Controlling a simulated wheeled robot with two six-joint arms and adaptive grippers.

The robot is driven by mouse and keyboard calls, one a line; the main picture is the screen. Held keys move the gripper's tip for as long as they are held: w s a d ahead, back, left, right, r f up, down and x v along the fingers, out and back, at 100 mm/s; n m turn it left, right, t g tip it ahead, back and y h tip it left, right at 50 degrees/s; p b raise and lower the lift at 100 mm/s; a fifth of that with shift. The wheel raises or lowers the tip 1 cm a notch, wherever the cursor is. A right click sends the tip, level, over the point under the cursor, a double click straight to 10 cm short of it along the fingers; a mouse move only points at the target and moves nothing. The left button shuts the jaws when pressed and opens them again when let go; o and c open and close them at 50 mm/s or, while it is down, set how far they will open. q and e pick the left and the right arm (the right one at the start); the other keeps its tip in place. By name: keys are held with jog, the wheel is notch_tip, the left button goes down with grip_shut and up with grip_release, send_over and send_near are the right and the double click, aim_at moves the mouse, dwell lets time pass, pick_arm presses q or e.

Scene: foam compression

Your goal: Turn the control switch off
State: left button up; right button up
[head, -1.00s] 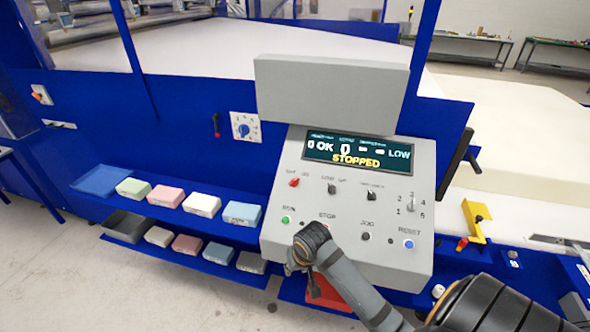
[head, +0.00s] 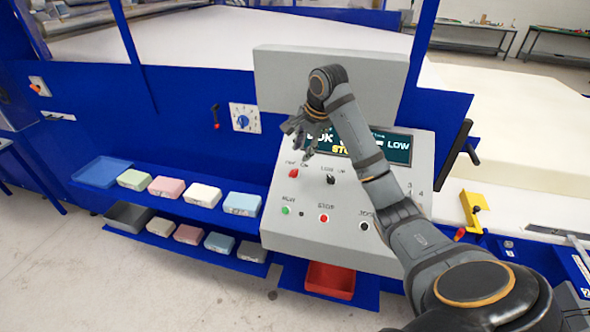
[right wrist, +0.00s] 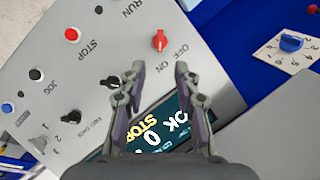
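The control switch is a red knob (head: 293,173) at the upper left of the grey control panel (head: 283,248). In the right wrist view the red knob (right wrist: 160,41) sits beside the labels OFF and ON; I cannot tell its setting for sure. My right gripper (head: 302,140) hangs over the left of the display, just above the knob in the head view. In the right wrist view the right gripper's (right wrist: 160,69) fingers are apart, with nothing between them, and their tips point toward the red knob without touching it. My left gripper is not in view.
A black knob (head: 331,179) is right of the red one. A green RUN button (head: 286,210) and red STOP button (head: 323,218) are below. The display (head: 397,148) is partly hidden by my right arm. Small foam blocks lie on blue shelves at left; a red tray (head: 331,280) is below the panel.

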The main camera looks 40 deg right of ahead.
aim_at(294, 171)
jog(key=p+x, duration=0.3)
jog(key=x, duration=0.6)
jog(key=shift+f, duration=0.3)
jog(key=shift+w+a+f, duration=0.1)
jog(key=shift+w+f, duration=0.1)
jog(key=shift+f, duration=0.25)
grip_shut()
